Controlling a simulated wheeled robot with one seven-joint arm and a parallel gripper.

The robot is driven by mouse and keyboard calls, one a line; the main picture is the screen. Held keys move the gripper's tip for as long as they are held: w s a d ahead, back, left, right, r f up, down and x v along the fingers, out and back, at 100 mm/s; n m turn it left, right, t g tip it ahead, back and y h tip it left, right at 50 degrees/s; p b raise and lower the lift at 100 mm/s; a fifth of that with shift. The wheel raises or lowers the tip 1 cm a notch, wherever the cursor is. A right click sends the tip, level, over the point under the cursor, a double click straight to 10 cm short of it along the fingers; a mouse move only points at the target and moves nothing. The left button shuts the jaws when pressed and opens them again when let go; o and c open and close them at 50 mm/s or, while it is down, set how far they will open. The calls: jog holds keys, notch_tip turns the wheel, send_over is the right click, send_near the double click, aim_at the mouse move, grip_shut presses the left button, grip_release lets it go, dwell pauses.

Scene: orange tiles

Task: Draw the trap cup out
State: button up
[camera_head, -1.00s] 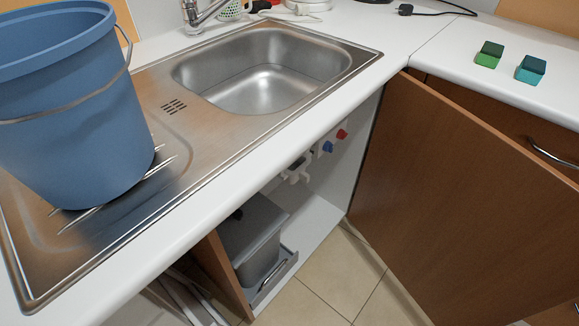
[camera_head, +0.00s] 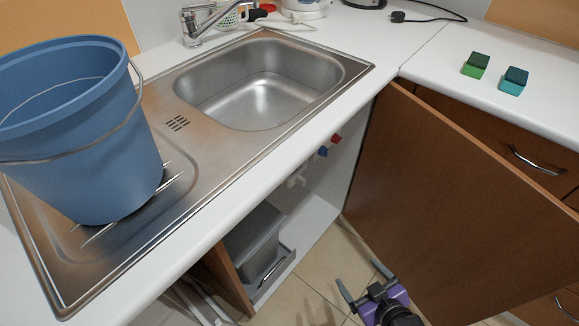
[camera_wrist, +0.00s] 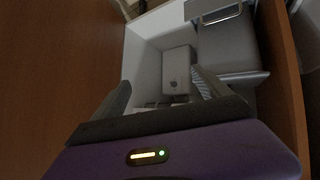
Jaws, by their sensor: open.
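White drain fittings (camera_head: 296,178) show under the sink, partly hidden by the counter's front edge. I cannot tell which part of them is the trap cup. My gripper (camera_head: 360,277) is in the lower right of the head view, in front of the open cabinet and low over the floor. Its two fingers are spread with nothing between them. In the wrist view, my gripper (camera_wrist: 160,85) points into the pale cabinet interior. The trap cup is not clearly identifiable there.
The open cabinet door (camera_head: 455,190) stands to the right of my gripper. A grey bin (camera_head: 255,240) on a pull-out with a metal handle (camera_head: 272,272) fills the cabinet's left side. A blue bucket (camera_head: 85,150) stands on the drainer beside the sink (camera_head: 260,85).

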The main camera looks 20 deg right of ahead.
jog(key=w+d+r+n+g+y+p, duration=0.1)
jog(key=w+y+p, duration=0.15)
jog(key=w, duration=1.05)
jog(key=n+g+y+p, duration=0.2)
jog(key=n+y+p, duration=0.1)
send_near(300, 177)
notch_tip(300, 177, down, 2)
jog(key=w, duration=0.2)
jog(key=shift+h, duration=0.25)
jog(key=shift+s+a+b+x, duration=0.1)
jog(key=shift+a+b+x, duration=0.1)
jog(key=shift+x, duration=1.1)
jog(key=shift+s+a+b+x, duration=0.1)
jog(key=shift+a+b+x, duration=0.05)
jog(key=shift+x, duration=1.2)
jog(key=shift+s+a+b+x, duration=0.1)
jog(key=shift+a+b+x, duration=0.1)
jog(key=shift+x, duration=1.1)
jog(key=c, duration=1.8)
jog(key=shift+c, duration=0.5)
jog(key=shift+r, duration=0.15)
